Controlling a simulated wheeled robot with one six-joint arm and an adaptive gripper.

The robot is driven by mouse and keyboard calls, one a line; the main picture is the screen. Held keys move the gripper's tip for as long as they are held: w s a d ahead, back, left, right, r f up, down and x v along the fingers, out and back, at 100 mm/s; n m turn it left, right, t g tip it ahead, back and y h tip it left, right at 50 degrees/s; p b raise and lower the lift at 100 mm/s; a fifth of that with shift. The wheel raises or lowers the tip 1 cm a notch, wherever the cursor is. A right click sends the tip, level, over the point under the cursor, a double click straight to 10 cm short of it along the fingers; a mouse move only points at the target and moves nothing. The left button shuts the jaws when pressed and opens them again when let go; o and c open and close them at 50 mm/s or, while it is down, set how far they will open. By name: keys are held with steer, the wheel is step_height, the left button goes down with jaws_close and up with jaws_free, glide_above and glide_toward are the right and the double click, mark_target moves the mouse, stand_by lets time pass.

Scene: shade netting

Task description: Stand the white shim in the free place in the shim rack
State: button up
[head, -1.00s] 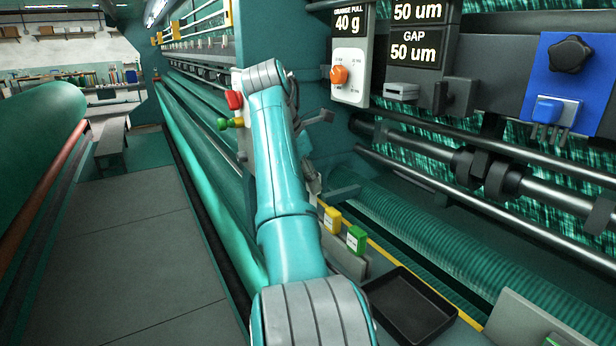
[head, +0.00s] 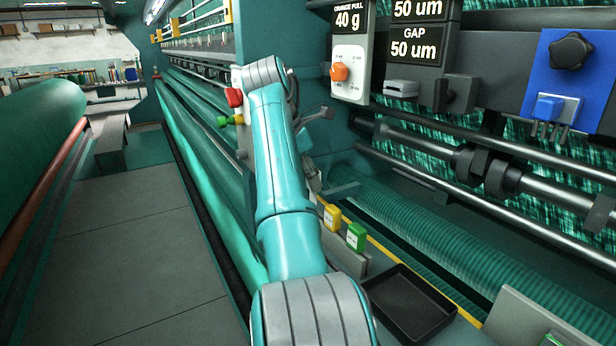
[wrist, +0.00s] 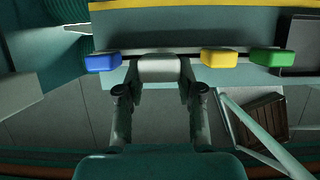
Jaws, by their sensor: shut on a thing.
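The white shim (wrist: 160,69) is between the fingers of my gripper (wrist: 160,82) in the wrist view, and they are shut on it. It is in line with the shim rack (wrist: 192,60), between the blue shim (wrist: 103,62) at left and the yellow shim (wrist: 220,58) at right. I cannot tell whether its foot is in the rack or just above it. The green shim (wrist: 272,58) stands furthest right. In the head view my arm hides the white and blue shims; the yellow shim (head: 332,217) and green shim (head: 356,236) show on the rack (head: 345,258).
An empty black tray (head: 408,303) lies right of the rack. A yellow strip (head: 385,250) and the ribbed green roller (head: 420,225) run behind it. A panel with an orange knob (head: 340,71) stands above. The grey floor (head: 110,240) at left is clear.

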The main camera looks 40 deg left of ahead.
steer(key=shift+f, duration=2.8)
steer(key=o, duration=1.2)
step_height(320, 180, up, 10)
